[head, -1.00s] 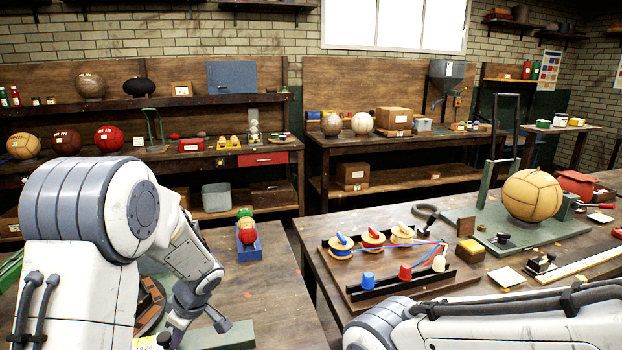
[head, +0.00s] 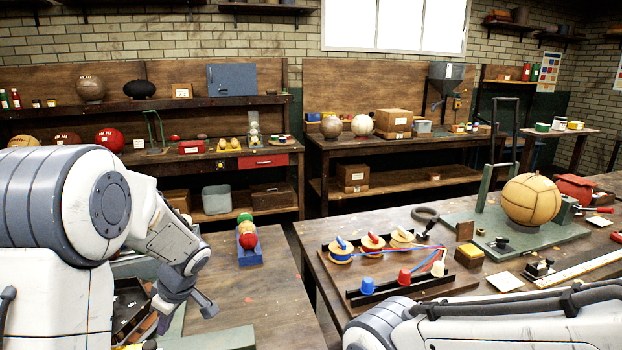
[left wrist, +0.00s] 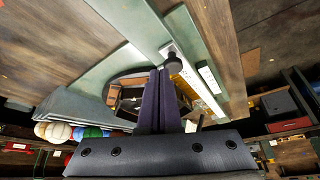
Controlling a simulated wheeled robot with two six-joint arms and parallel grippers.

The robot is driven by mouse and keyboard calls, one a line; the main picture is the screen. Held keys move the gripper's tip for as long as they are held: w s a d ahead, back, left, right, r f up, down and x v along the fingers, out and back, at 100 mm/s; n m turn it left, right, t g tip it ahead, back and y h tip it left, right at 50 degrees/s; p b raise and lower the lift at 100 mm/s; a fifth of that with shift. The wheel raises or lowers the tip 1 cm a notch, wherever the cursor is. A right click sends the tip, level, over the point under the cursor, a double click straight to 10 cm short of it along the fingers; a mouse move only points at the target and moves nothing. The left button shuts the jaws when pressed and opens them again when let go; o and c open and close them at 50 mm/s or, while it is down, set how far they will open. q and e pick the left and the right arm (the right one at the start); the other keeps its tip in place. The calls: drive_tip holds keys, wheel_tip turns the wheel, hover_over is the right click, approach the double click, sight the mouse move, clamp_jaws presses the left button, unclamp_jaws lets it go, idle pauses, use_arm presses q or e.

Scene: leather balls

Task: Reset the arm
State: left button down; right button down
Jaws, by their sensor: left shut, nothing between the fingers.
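My left arm comes in from the left in the head view. Its gripper (head: 180,312) hangs over the left table, partly seen side-on above a dark box-like fixture. In the left wrist view the two dark fingers (left wrist: 158,100) are together with nothing between them. My right arm crosses the lower right of the head view, and its gripper is outside the frame.
The left table holds a blue tray (head: 250,257) with coloured balls and a green block (head: 222,340). The right table holds a rack of thread spools (head: 372,242) and a tan ball (head: 531,199) on a green stand. A gap separates the two tables.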

use_arm(q)
drive_tip(key=shift+f, duration=0.1)
drive_tip(key=s+d+r+m+h, duration=0.1)
drive_tip(key=s+d+r+m, duration=0.1)
drive_tip(key=s+d+m, duration=0.45)
drive_tip(key=s+d+r+m+h, duration=0.2)
drive_tip(key=d+m, duration=0.1)
drive_tip(key=d, duration=0.6)
drive_tip(key=s+d+m+h, duration=0.1)
drive_tip(key=s+d+m, duration=0.4)
drive_tip(key=s, duration=0.3)
drive_tip(key=s+d+r+m+g+h, duration=0.1)
drive_tip(key=s+d+m+h, duration=0.1)
drive_tip(key=s+d+m, duration=0.3)
drive_tip(key=s+m, duration=0.3)
drive_tip(key=s, duration=0.1)
drive_tip(key=shift+s+d, duration=0.3)
drive_tip(key=shift+d, duration=0.1)
drive_tip(key=shift+r, duration=0.1)
